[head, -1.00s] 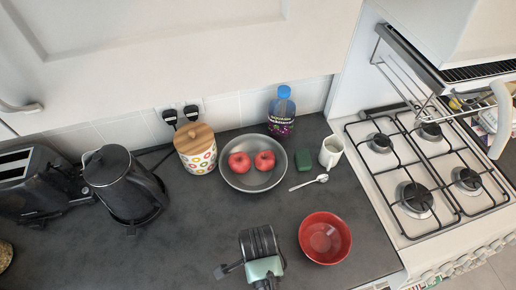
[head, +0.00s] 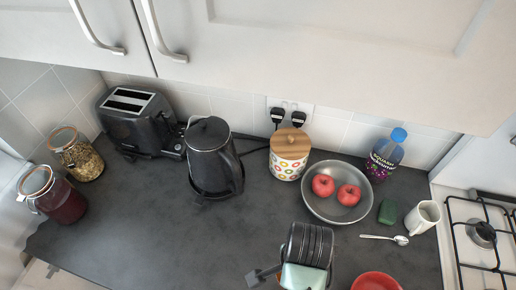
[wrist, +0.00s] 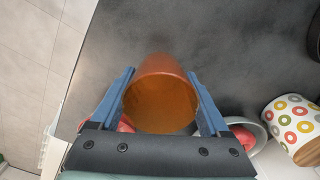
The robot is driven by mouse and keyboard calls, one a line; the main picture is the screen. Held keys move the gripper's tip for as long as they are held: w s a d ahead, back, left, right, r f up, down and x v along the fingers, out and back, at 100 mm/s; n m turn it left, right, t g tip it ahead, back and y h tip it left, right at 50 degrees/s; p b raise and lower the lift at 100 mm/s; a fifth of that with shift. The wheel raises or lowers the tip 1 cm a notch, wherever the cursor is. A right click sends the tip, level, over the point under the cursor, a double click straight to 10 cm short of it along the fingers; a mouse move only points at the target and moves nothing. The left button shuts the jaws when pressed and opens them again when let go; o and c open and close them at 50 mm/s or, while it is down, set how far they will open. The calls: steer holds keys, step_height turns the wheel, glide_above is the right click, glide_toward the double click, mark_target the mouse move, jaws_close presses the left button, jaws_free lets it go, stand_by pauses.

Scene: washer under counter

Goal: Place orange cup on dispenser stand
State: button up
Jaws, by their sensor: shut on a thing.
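The orange cup (wrist: 160,100) shows in the wrist view, with its open mouth facing the camera. My gripper (wrist: 160,76) is shut on it, with one blue finger on each side. In the head view my dark ribbed wrist is over the front of the counter, and it hides most or all of the cup. I cannot make out a dispenser stand in either view.
On the dark counter (head: 130,225) stand a toaster (head: 140,120), a kettle (head: 213,155), two jars at left, a lidded canister (head: 290,155), a bowl of apples (head: 318,208), a bottle (head: 385,155), a white mug (head: 423,217) and a red bowl (head: 375,282). The left front is clear.

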steer(key=w+a+f+n+b, duration=0.1)
steer(key=w+a+n, duration=0.1)
steer(key=n, duration=0.2)
steer(key=w+a+f+n+b, duration=0.1)
steer(key=a+n, duration=0.1)
steer(key=n, duration=0.2)
steer(key=w+a+f+n+b, duration=0.1)
steer(key=w+a+n, duration=0.1)
steer(key=n, duration=0.3)
steer(key=shift+w+a, duration=0.15)
steer(key=shift+w, duration=0.15)
steer(key=shift+w+a+f+n, duration=0.1)
steer(key=shift+w+a+n, duration=0.15)
steer(key=shift+n, duration=0.35)
steer(key=shift+w+a+n, duration=0.15)
steer(key=shift+a+n, duration=0.2)
steer(key=shift+n, duration=0.25)
